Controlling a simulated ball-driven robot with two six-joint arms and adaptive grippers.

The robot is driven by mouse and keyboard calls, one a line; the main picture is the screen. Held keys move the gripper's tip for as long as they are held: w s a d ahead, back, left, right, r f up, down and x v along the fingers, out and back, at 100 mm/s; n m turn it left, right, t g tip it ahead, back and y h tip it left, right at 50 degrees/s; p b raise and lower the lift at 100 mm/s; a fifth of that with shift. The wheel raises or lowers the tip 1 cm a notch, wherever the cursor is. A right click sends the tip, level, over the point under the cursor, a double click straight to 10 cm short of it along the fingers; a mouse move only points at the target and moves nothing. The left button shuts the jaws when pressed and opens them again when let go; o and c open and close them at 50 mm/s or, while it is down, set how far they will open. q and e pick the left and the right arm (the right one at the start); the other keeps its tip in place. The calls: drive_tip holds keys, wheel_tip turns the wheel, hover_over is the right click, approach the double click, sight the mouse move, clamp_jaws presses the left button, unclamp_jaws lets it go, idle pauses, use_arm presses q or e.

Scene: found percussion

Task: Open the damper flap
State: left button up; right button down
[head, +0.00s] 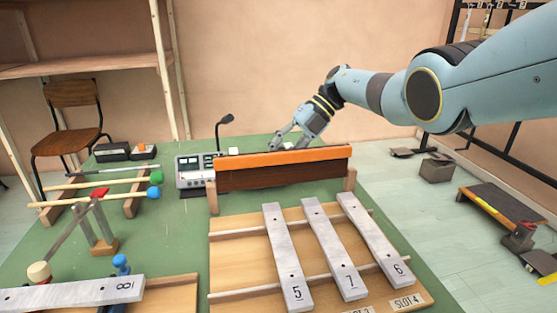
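The damper flap (283,177) looks like a long dark-brown board with an orange upper edge. It stands upright between two wooden posts, behind the slot board with the grey bars. My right gripper (287,145) comes in from the right and points down at the flap's far side, near the middle of its orange top edge. Its fingers look spread apart, with nothing visible between them. The flap's edge hides the fingertips, so I cannot tell whether they touch it. My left gripper is out of view.
Grey bars 5 (287,255), 7 (334,250) and 6 (376,240) lie on rails in front of the flap. Bar 8 (75,293) is at the front left. A mixer (196,170) with a microphone and a mallet rack (131,206) stand left of the flap.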

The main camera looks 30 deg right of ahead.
drive_tip(key=shift+w+d+r, duration=0.3)
drive_tip(key=shift+d+r, duration=0.05)
drive_tip(key=shift+r, duration=0.1)
drive_tip(key=c, duration=1.7)
unclamp_jaws()
drive_tip(key=o, duration=0.5)
drive_tip(key=shift+s+d+f, duration=0.1)
drive_tip(key=shift+s+d, duration=0.05)
drive_tip(key=shift+d, duration=0.05)
drive_tip(key=shift+o, duration=0.3)
drive_tip(key=shift+a+f, duration=0.1)
drive_tip(key=shift+a, duration=0.15)
drive_tip(key=shift+d, duration=0.1)
drive_tip(key=v, duration=1.2)
drive_tip(key=shift+s, duration=0.25)
